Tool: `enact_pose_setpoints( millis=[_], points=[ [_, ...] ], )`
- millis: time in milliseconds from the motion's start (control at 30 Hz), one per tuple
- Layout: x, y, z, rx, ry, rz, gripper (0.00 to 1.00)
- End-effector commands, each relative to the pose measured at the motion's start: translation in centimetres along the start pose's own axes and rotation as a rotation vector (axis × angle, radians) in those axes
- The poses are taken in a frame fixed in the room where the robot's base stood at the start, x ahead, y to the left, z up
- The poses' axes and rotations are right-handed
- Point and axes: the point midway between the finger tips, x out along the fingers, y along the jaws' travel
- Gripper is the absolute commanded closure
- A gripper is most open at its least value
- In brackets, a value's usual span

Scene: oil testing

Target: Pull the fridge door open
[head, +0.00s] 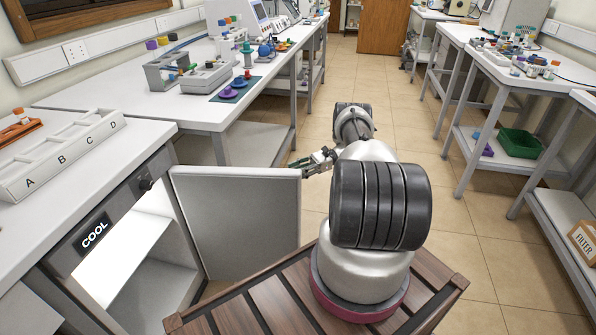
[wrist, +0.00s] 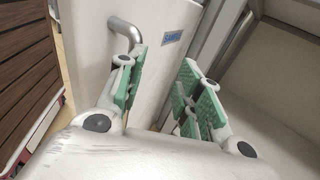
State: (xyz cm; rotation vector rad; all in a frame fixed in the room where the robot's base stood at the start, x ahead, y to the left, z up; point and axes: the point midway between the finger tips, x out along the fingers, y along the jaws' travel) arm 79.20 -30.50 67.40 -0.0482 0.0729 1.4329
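The fridge (head: 138,225) is under the left counter and carries a "COOL" label. Its door (head: 235,222) stands wide open, swung out to the right, with its grey inner face toward the head camera. My gripper (head: 316,161) is at the upper right corner of the door, on its free-edge side. In the wrist view the green-padded fingers (wrist: 163,88) are apart with a gap between them. The white door face (wrist: 165,22) with its metal handle (wrist: 124,32) shows behind the left finger. The handle is not between the fingers. Contact with the door is unclear.
A tray marked A to D (head: 62,160) sits on the counter above the fridge. A bench with lab items (head: 235,110) stands behind the door. Tables with a green bin (head: 520,143) and a filter box (head: 582,240) line the right. The tiled floor (head: 440,225) between is clear.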

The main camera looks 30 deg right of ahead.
Motion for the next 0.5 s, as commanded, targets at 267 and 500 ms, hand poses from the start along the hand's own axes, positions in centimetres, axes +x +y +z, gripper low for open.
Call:
enact_pose_setpoints(
  millis=[267,500],
  points=[
    [-0.57,-0.52,-0.15,0.002,0.001,0.003,0.65],
    [-0.53,-0.48,-0.21,0.003,0.001,0.003,0.65]
  ],
)
